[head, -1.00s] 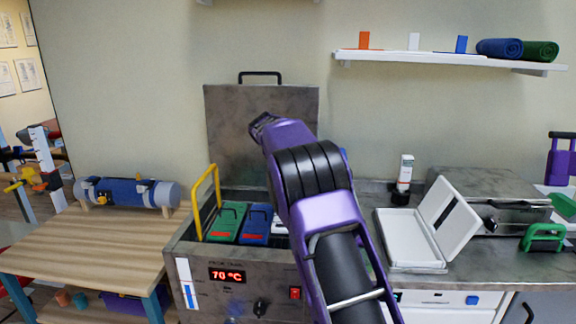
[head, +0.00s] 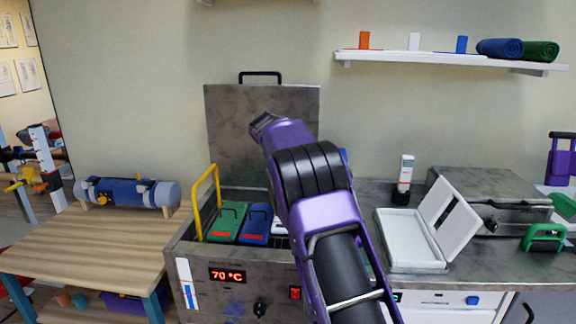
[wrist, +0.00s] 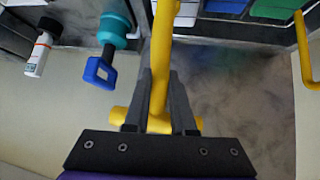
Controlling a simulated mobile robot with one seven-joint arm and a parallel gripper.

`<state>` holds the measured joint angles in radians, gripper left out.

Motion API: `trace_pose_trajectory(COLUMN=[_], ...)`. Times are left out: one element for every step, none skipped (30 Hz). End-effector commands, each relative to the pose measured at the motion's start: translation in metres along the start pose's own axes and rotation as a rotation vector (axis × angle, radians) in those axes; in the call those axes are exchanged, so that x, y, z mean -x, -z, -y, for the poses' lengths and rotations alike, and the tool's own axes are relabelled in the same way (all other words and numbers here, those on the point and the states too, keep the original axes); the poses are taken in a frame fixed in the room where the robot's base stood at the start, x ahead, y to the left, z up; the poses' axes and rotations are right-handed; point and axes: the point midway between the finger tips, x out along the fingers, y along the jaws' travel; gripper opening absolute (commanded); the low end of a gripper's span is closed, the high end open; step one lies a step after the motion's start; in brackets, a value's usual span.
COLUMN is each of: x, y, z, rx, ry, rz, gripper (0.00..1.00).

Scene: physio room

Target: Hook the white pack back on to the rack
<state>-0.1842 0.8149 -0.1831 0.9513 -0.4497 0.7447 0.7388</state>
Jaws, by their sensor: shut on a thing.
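My gripper (wrist: 155,110) is shut on a yellow bar (wrist: 160,60) that runs up between its jaws and has a crosspiece at its end; I cannot tell how it joins the rack. In the head view my arm hides the jaws. A white pack shows as a pale sliver (head: 279,228) beside the blue pack (head: 257,222) in the open heated tank (head: 230,275); a white piece, likely the same pack, shows beside the bar in the wrist view (wrist: 185,15). A green pack (head: 228,220) sits left of the blue one. A yellow rack handle (head: 206,192) stands at the tank's left.
The tank's raised lid (head: 235,130) stands behind. A white bottle (head: 404,180) and an open white case (head: 412,238) are on the counter at right. A teal piece with a blue square loop (wrist: 100,70) is close left of my jaws. A wooden table (head: 90,250) is at left.

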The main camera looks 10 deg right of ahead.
Motion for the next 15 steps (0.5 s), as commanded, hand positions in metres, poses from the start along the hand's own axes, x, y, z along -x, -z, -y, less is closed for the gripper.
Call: trace_pose_trajectory(x=[0.0006,0.0001,-0.0006,-0.0012,-0.0017,-0.0025,-0.003,-0.0035,-0.0042,-0.0047,-0.0052,-0.0059,-0.0065,-0.007,-0.0077], y=[0.0014,0.0009,0.0001,-0.0005,-0.0011,-0.0019,-0.0025,-0.003,-0.0037,-0.0043,-0.0048,-0.0056,-0.0061,-0.0067,-0.0074], z=[0.0,0.0001,0.0002,0.0002,0.0003,0.0004,0.0005,0.0006,0.0007,0.0008,0.0008,0.0009,0.001,0.001,0.0011], rx=[-0.001,-0.001,-0.001,-0.001,-0.001,-0.001,-0.001,-0.001,-0.001,-0.001,-0.001,-0.001,0.0,-0.001,0.0], ry=[0.001,0.001,0.001,0.001,0.001,0.001,0.001,0.001,0.001,0.001,0.001,0.001,0.001,0.001,0.001], rz=[-0.005,-0.005,-0.005,-0.005,-0.005,-0.005,-0.005,-0.005,-0.005,-0.005,-0.005,-0.005,-0.005,-0.005,-0.005], gripper=[0.0,0.0,0.0,0.0,0.0,0.0,0.0,0.0,0.0,0.0,0.0,0.0,0.0,0.0,0.0])
